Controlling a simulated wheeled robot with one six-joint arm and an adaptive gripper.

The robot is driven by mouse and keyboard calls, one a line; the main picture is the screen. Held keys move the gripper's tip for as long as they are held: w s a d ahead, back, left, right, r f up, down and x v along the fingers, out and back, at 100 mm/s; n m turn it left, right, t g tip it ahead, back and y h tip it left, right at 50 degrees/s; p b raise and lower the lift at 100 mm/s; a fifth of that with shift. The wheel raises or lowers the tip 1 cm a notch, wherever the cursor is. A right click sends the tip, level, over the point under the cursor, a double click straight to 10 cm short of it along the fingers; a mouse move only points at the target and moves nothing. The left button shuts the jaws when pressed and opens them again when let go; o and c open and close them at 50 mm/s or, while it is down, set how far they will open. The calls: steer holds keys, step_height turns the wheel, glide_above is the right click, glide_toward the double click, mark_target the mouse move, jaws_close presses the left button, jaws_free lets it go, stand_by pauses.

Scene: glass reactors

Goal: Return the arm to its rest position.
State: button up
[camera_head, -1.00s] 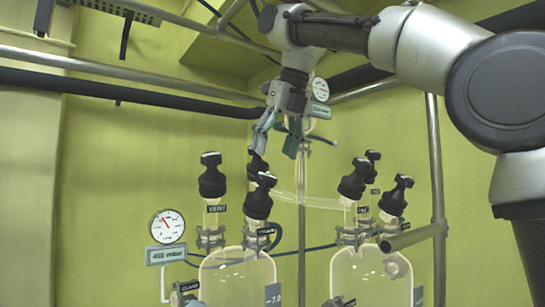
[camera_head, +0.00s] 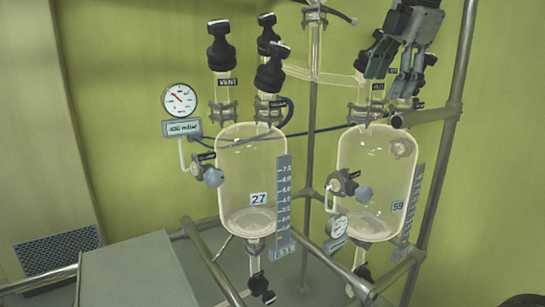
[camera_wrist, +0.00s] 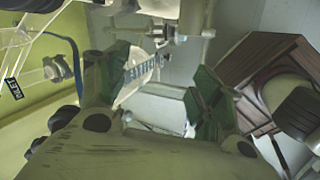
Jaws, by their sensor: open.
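My gripper (camera_head: 391,78) is at the upper right of the head view, pointing down, in front of the black valve knobs above the right glass reactor (camera_head: 376,185). Its jaws are open and I see nothing between them. The fingers partly hide those knobs; whether they touch them I cannot tell. In the wrist view my gripper (camera_wrist: 155,90) shows two spread fingers with green pads. The rest of my arm is outside the head view.
The left glass reactor (camera_head: 246,165) has black-knobbed valves (camera_head: 221,45) on top. A pressure gauge (camera_head: 179,100) is at its left. A metal upright (camera_head: 447,140) and a short horizontal bar (camera_head: 425,115) stand close to my gripper. A grey box top (camera_head: 135,272) is at the lower left.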

steer(key=s+d+f+m, duration=0.6)
steer(key=s+f+m, duration=0.2)
steer(key=f+m, duration=0.2)
steer(key=s+d+f+m+h, duration=0.1)
steer(key=s+d+f+m, duration=0.6)
steer(key=f+m, duration=0.4)
steer(key=shift+s+f, duration=0.55)
steer(key=shift+f, duration=0.15)
